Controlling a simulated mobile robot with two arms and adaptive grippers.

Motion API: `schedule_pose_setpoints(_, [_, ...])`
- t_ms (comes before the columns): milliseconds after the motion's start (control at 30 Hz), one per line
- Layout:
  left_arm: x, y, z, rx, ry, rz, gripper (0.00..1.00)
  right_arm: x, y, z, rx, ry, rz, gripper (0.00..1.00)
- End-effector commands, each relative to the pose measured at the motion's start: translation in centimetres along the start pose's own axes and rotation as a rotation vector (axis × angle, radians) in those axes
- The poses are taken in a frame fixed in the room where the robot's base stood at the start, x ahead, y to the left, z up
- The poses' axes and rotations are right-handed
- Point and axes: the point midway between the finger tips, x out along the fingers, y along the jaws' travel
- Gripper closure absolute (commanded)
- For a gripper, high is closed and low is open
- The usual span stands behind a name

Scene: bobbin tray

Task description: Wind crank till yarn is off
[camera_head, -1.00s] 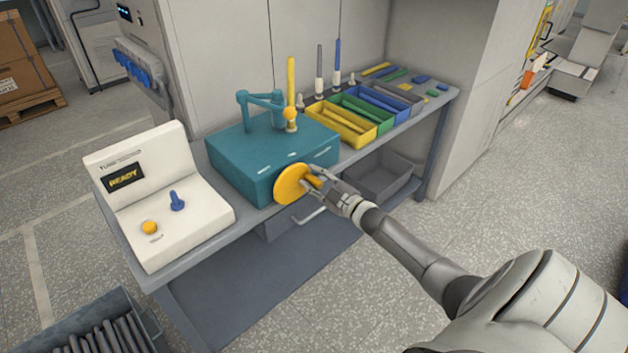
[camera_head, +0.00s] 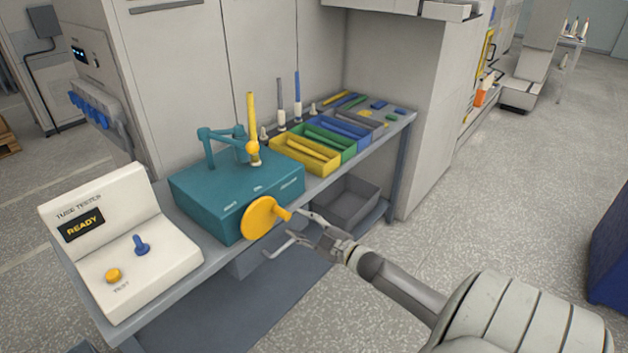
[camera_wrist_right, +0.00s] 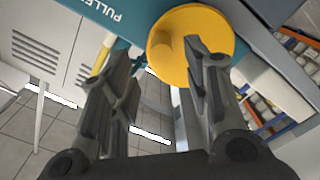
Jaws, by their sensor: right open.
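The teal winding box (camera_head: 232,195) stands on the bench with a yellow crank disc (camera_head: 262,218) on its front face. The crank's yellow handle (camera_head: 283,212) sticks out from the disc; disc (camera_wrist_right: 215,35) and handle also show in the right wrist view. A yellow tube (camera_head: 251,120) stands upright on the box's top beside a teal arm (camera_head: 222,140). Whether yarn is on it is too small to tell. My right gripper (camera_head: 298,225) is open and empty, just right of the handle, fingers pointing at the crank. My left gripper is not in view.
A white tester (camera_head: 120,245) reading READY stands left on the bench. Yellow (camera_head: 290,167), green and blue bins stand right of the box, with upright spindles behind.

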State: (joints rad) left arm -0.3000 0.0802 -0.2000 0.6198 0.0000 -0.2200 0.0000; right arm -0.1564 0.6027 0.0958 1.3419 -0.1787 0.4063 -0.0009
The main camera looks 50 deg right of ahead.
Motion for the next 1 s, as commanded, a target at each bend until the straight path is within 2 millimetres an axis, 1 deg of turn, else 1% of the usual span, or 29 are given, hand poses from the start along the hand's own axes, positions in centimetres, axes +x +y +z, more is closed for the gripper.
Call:
schedule_pose_setpoints(33, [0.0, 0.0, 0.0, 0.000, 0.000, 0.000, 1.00, -0.9, -0.1, 0.1, 0.001, -0.002, -0.002, 0.56])
schedule_pose_setpoints(100, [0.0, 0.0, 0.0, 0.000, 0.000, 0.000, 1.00, -1.8, -0.1, 0.0, 0.000, -0.001, -0.001, 0.56])
schedule_pose_setpoints(200, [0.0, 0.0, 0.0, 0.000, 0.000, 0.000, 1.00, -2.8, -0.1, 0.0, 0.000, 0.000, -0.001, 0.56])
schedule_pose_setpoints(333, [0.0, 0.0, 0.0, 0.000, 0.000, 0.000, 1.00, -3.7, 0.0, 0.1, 0.000, -0.001, -0.001, 0.56])
schedule_pose_setpoints(500, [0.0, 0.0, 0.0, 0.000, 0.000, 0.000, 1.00, -4.1, 0.0, 0.0, 0.000, 0.000, 0.000, 0.56])
schedule_pose_setpoints(800, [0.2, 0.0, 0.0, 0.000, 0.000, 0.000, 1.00, -4.1, 0.0, 0.1, -0.012, 0.000, 0.000, 0.56])
schedule_pose_setpoints(867, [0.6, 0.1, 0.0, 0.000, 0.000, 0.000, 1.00, -4.0, -0.1, 0.2, -0.046, 0.000, 0.001, 0.56])
schedule_pose_setpoints(967, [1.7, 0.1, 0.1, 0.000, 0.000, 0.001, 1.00, -4.0, -0.2, 0.6, -0.166, -0.001, 0.003, 0.56])
schedule_pose_setpoints(1000, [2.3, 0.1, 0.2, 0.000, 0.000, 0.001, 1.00, -4.0, -0.2, 0.7, -0.236, -0.001, 0.003, 0.56])
